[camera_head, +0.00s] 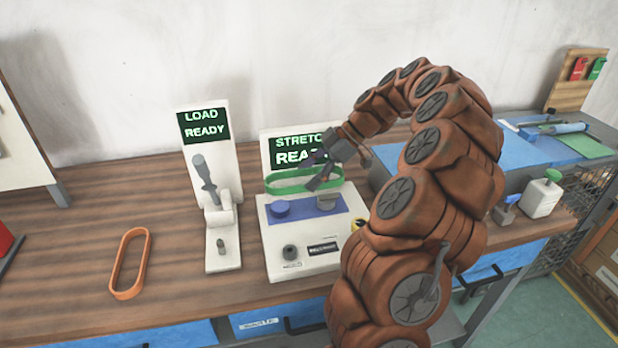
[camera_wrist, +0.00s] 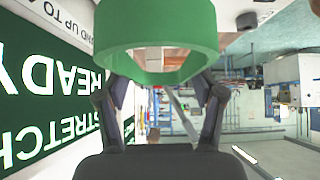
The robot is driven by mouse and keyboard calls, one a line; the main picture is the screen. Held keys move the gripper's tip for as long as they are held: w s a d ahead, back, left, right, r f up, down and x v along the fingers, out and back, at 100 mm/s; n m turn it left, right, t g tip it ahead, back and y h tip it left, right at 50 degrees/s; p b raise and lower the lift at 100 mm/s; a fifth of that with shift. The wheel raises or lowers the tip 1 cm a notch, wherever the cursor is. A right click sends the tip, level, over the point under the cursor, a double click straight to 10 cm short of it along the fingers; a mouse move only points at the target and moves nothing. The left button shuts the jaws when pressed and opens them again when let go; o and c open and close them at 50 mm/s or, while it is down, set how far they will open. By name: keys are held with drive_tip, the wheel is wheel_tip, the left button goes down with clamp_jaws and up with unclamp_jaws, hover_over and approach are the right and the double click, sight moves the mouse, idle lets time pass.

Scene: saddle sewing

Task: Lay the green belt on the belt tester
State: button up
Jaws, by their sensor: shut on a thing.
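The green belt (camera_head: 290,188) is an oblong loop held level above the belt tester. My gripper (camera_head: 316,177) is shut on it near the belt's right part. In the wrist view the belt (camera_wrist: 150,32) spans the top between the fingers (camera_wrist: 163,82). The belt tester (camera_head: 305,262) is a white unit with a screen reading "STRETCH READY" (camera_head: 283,150), partly hidden by my gripper. The belt appears above and behind these posts, with a gap.
A white stand reading "LOAD READY" (camera_head: 222,250) with a grey tool is left of the tester. An orange belt (camera_head: 130,264) lies on the wooden bench (camera_head: 60,285) at left.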

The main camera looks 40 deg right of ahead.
drive_tip(key=shift+f+b, duration=1.9)
drive_tip(key=shift+b, duration=0.05)
drive_tip(key=shift+b, duration=0.65)
drive_tip(key=shift+f+b, duration=2.15)
drive_tip(key=shift+b, duration=0.15)
drive_tip(key=o, duration=1.2)
drive_tip(key=shift+o, duration=0.2)
wheel_tip(320, 180, up, 10)
idle(0.3)
